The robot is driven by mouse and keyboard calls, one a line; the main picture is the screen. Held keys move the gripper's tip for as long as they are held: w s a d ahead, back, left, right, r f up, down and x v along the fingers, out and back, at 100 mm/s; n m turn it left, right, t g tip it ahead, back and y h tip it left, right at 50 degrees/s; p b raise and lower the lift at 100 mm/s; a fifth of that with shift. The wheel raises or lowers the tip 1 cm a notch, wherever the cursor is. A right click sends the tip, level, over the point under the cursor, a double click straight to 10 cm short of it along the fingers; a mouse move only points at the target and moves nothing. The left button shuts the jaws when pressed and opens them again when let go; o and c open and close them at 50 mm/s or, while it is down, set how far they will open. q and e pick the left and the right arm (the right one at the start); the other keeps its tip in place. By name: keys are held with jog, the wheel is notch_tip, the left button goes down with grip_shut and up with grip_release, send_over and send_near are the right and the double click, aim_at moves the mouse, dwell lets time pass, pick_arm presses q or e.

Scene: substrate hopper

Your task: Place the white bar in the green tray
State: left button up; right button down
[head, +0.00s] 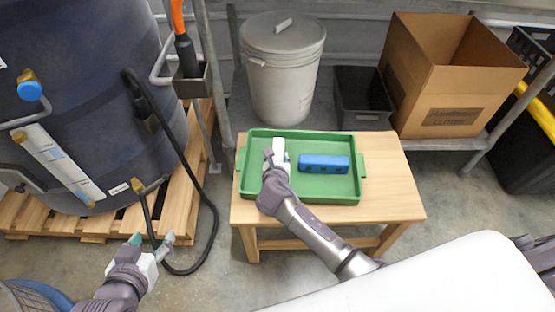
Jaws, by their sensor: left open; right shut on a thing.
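The green tray (353,190) sits on a small wooden table, with a blue bar (323,164) lying in its right half. My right gripper (276,161) reaches over the tray's left half and is shut on the white bar (279,147). Part of the white bar is hidden by the gripper. I cannot tell whether the bar touches the tray floor. My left gripper (149,243) is open and empty, low at the left, over the floor in front of the pallet.
The wooden table (398,185) has bare room right of the tray. A large dark tank (80,80) stands on a pallet (95,222) at left, with a black hose (190,262) looping near my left gripper. Behind are a lidded bin (284,80), a black crate (362,98) and a cardboard box (440,90).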

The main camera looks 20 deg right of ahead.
jog(key=shift+f, duration=0.1)
jog(key=c, duration=0.7)
grip_release()
